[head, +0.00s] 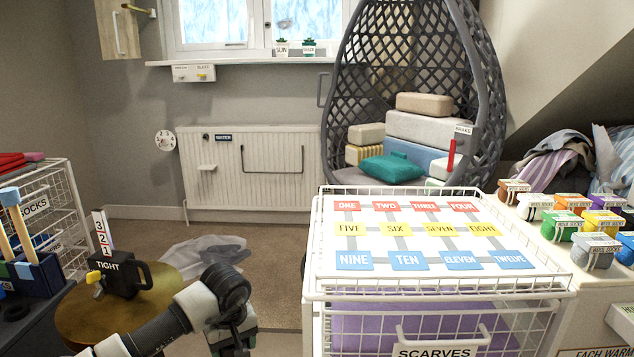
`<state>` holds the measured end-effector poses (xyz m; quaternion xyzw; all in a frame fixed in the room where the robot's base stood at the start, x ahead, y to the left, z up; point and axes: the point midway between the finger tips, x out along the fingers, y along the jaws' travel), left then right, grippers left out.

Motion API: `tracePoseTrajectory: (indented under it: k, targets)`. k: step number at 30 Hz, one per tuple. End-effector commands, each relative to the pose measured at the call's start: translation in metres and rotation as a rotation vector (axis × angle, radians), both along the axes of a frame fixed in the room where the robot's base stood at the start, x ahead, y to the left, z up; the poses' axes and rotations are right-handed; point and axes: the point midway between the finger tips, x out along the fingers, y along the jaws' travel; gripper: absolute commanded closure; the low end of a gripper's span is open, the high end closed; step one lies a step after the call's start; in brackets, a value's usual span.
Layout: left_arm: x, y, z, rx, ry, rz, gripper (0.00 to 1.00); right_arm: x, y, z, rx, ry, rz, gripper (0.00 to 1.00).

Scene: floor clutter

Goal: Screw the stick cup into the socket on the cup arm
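No part is plainly labelled as the stick cup, the socket or the cup arm. A dark blue holder (36,277) with upright wooden sticks stands at the left edge, partly cut off. A black block marked TIGHT (122,274), with a yellow knob and a 1-2-3 scale, sits on a round brass table (90,318). My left arm comes in from the bottom left and bends down at a black joint. My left gripper (238,342) is low at the bottom edge, mostly hidden, and its fingers cannot be made out. My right gripper is out of view.
A white wire basket unit (312,285) with a numbered board (418,243) on top fills the right front. Several small coloured pots (597,249) stand right of it. A wire rack (66,190) is at left. Carpet is open in the middle, with a crumpled grey cloth (205,254).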

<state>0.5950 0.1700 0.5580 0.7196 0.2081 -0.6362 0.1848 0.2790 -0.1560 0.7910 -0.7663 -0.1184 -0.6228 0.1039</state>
Motion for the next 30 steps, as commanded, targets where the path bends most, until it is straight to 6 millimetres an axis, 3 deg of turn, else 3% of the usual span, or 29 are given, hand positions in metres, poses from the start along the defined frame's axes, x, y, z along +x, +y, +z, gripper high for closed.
tracePoseTrajectory:
  k: [11, 24, 30]
  targets:
    - [-0.001, 0.0, -0.005, 0.002, 0.004, -0.029, 0.7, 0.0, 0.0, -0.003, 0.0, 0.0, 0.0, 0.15]
    - [-0.002, 0.001, -0.008, 0.003, 0.007, -0.385, 0.7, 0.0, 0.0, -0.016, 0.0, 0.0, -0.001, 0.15]
    - [-0.003, 0.001, -0.008, 0.002, 0.011, -0.473, 0.7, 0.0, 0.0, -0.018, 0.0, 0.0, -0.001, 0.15]
